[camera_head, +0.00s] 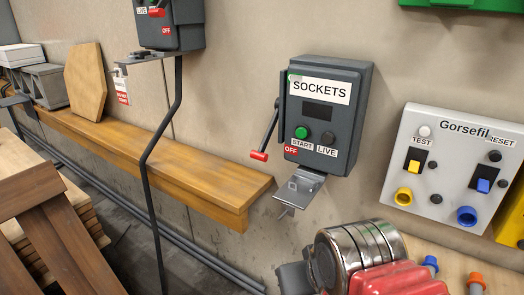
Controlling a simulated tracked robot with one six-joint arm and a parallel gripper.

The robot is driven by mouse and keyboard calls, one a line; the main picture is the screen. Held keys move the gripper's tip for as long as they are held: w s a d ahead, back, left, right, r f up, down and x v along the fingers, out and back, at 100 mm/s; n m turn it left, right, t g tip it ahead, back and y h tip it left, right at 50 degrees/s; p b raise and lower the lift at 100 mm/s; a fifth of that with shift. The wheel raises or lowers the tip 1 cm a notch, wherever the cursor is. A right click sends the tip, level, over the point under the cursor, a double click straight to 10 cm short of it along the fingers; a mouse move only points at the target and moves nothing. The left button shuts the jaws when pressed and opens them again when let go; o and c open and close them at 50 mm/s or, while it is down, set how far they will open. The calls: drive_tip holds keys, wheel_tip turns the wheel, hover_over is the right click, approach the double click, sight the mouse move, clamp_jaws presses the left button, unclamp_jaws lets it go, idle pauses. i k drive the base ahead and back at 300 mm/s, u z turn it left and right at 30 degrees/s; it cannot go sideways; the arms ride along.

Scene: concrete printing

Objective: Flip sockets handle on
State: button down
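The dark grey SOCKETS switch box (327,115) is mounted on the wall right of centre. Its handle (268,132) is a dark lever on the box's left side, slanting down and left to a red grip (259,156). The grip is low, near the red OFF label (291,150). A green START button (301,132) and a dark LIVE lamp (328,137) are on the front.
A metal bracket (300,188) hangs under the box. A second switch box (168,28) stands at upper left. The Gorsefil panel (450,165) is at right. A wooden shelf (170,160) runs along the wall. A red and metal object (365,255) fills the bottom foreground.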

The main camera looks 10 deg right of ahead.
sight(260, 155)
drive_tip(key=i, duration=0.5)
drive_tip(key=k, duration=1.15)
drive_tip(key=u, duration=0.55)
drive_tip(key=i, duration=1.1)
drive_tip(key=u, duration=0.2)
